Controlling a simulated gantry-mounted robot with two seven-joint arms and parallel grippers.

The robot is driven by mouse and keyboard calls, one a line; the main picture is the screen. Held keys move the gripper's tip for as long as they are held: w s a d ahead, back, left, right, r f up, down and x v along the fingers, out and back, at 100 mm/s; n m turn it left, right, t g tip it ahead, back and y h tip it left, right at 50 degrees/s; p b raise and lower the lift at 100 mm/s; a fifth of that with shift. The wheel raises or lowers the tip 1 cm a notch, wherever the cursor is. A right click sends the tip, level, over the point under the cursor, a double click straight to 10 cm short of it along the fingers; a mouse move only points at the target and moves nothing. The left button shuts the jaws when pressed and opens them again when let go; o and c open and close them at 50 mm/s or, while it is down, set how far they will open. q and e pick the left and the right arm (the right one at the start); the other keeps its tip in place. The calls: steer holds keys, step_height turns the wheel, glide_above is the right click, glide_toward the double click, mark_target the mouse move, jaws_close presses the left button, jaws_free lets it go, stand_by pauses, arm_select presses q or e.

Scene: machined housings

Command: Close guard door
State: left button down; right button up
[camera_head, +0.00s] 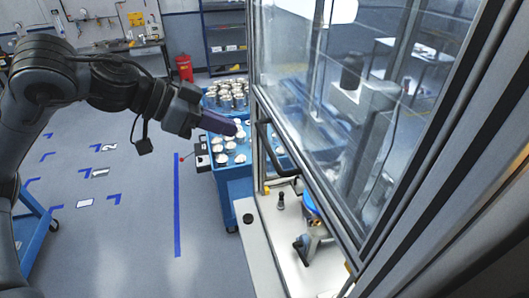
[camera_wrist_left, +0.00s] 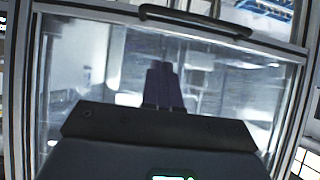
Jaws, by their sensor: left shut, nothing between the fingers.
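The guard door (camera_head: 335,120) is a clear panel in a grey metal frame, at the centre right of the head view. A black bar handle (camera_head: 268,150) is on its left frame edge. My left gripper (camera_head: 234,127) is shut and empty, just left of the handle and apart from it in the picture. In the left wrist view, the clear door panel (camera_wrist_left: 225,85) fills most of the picture. Its black handle (camera_wrist_left: 195,22) runs along the top frame, beyond my shut dark fingers (camera_wrist_left: 163,87). I cannot tell whether the fingers touch the door. My right gripper is not in view.
A blue cart (camera_head: 232,172) with several round metal parts stands below and behind my left gripper. A white machine bed (camera_head: 285,235) with a fixture (camera_head: 313,238) lies below the door. A red extinguisher (camera_head: 184,68) stands at the back.

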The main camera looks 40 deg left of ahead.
arm_select(q)
steer(key=s+f+p+x, duration=0.1)
steer(key=p+x, duration=0.3)
steer(key=x, duration=0.8)
steer(key=shift+s+a+f, duration=0.15)
steer(key=shift+a+f, duration=0.15)
steer(key=shift+f, duration=0.45)
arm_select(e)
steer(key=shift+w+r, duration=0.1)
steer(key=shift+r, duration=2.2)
